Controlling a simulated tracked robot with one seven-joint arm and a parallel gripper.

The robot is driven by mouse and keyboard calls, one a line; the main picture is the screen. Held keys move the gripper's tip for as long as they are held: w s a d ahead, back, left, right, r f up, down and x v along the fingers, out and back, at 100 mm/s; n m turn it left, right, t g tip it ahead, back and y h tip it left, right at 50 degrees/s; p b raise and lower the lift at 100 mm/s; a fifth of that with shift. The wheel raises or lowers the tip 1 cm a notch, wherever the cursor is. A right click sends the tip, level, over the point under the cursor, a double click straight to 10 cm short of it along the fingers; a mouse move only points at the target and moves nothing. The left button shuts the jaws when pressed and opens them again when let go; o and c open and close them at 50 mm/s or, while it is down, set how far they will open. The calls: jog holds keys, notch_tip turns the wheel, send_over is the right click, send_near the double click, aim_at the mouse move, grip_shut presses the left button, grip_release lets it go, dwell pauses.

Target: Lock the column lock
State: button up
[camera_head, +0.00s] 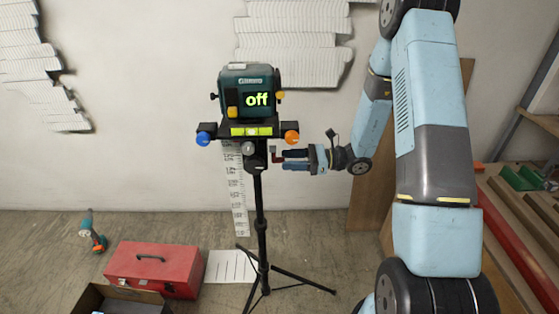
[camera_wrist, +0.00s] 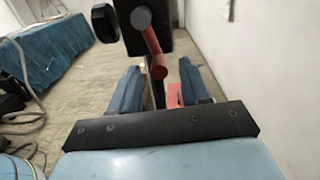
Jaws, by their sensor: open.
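The laser level (camera_head: 249,97) sits on a black tripod (camera_head: 260,210) and its screen reads "off". A small red lever (camera_head: 275,154), which looks like the column lock, sticks out on the right side of the tripod head. My gripper (camera_head: 283,159) is at the right of this lever, with its fingers pointing left toward it. In the wrist view, the red lever (camera_wrist: 151,42) hangs tilted from the black head, its lower end in line with the gap between the fingers of my gripper (camera_wrist: 160,82). The jaws are open, and I cannot tell whether they touch the lever.
A blue knob (camera_head: 204,138) and an orange knob (camera_head: 291,137) flank the tripod mount, the orange one just above my gripper. A red toolbox (camera_head: 155,268), an open box (camera_head: 120,300) and a drill (camera_head: 92,232) are on the floor. Wooden boards lean at the right.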

aim_at(280, 160)
jog(key=shift+a, duration=1.75)
grip_shut()
